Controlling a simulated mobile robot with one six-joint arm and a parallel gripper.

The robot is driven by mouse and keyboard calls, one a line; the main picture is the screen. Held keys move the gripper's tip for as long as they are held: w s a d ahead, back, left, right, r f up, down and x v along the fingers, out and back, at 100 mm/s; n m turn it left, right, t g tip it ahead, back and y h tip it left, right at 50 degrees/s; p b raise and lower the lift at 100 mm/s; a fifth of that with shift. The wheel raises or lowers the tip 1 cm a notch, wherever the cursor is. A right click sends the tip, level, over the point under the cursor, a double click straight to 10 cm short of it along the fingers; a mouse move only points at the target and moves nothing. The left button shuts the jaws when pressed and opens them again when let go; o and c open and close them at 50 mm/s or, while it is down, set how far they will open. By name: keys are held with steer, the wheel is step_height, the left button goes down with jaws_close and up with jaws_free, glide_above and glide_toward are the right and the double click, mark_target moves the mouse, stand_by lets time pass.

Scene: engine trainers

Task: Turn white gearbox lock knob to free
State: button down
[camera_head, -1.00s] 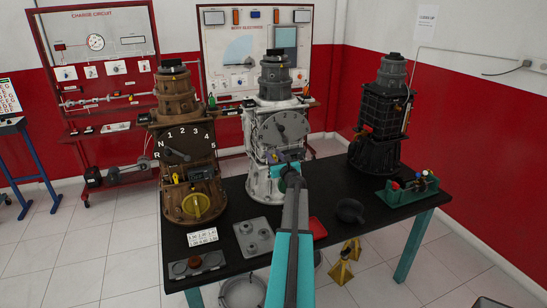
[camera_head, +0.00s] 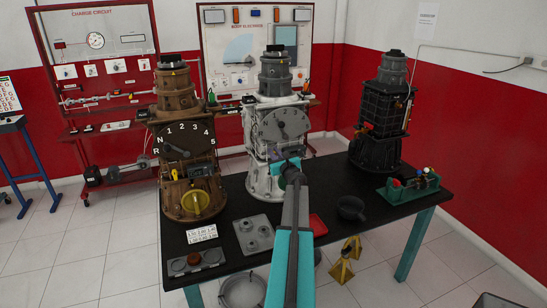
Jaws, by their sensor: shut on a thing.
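The white gearbox (camera_head: 258,184) stands upright on the black table, between a brown gearbox and a black one. A grey dial (camera_head: 286,124) with a pointer is on its upper front. My gripper (camera_head: 287,166) is at the lower front of the white gearbox, at the end of my grey and teal arm. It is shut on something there. The lock knob is hidden behind my gripper and arm, so its position cannot be read. The brown gearbox (camera_head: 178,100) carries a yellow knob (camera_head: 195,204) low on its front.
The black table (camera_head: 330,233) holds a grey plate with round parts (camera_head: 253,235), a red tray (camera_head: 318,225), a dark bowl (camera_head: 351,208) and a green box with coloured knobs (camera_head: 410,187). The black gearbox (camera_head: 378,124) stands at the right. A white label card (camera_head: 202,234) lies at the left.

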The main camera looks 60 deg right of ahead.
steer(key=shift+w+a+f+b, duration=0.1)
steer(key=shift+w+b, duration=0.05)
steer(key=shift+b, duration=0.25)
steer(key=n+b, duration=0.5)
steer(key=b, duration=0.4)
steer(key=a+f+n+b, duration=0.1)
steer(key=n+b, duration=0.5)
steer(key=b, duration=0.3)
steer(key=w+n+b, duration=0.1)
steer(key=n+b, duration=0.4)
steer(key=b, duration=0.4)
steer(key=shift+a+f, duration=0.15)
steer(key=shift+f, duration=0.2)
steer(key=shift+r+n+b, duration=0.1)
steer(key=shift+n+b, duration=0.3)
steer(key=shift+n, duration=0.2)
steer(key=c, duration=1.8)
jaws_free()
steer(key=shift+o, duration=0.2)
steer(key=shift+f, duration=0.2)
